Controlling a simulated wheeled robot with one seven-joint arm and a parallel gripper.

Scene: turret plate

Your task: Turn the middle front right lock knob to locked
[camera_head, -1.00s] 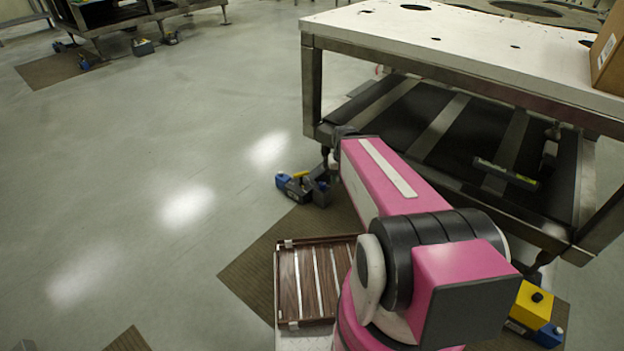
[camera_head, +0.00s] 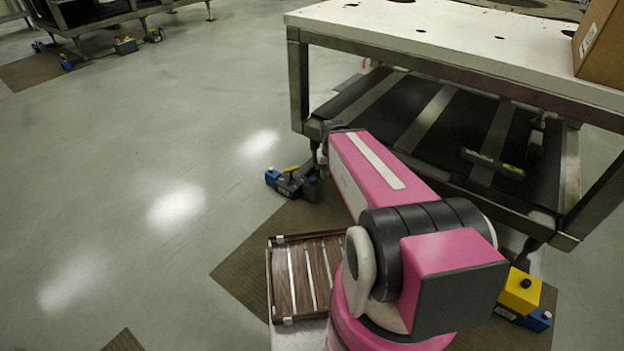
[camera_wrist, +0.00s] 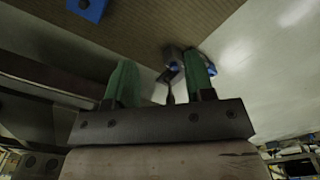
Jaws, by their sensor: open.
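A blue and dark grey floor lock with a yellow handle (camera_head: 290,182) stands on the floor by the table's near left leg. A second lock, a yellow box with a black knob and a blue part (camera_head: 523,293), stands by the near right leg. I cannot tell for sure which is the named knob. My gripper (camera_wrist: 160,68) shows in the wrist view with its two green fingers apart and nothing clearly held. A dark grey and blue lock part (camera_wrist: 176,58) shows beyond and between the fingertips; contact cannot be told.
A white-topped metal table (camera_head: 430,32) with a dark lower shelf stands at the right, bearing a cardboard box (camera_head: 602,45). A wooden slatted tray (camera_head: 305,272) lies beside my arm. Another table (camera_head: 95,18) stands far left. Open floor lies at the left.

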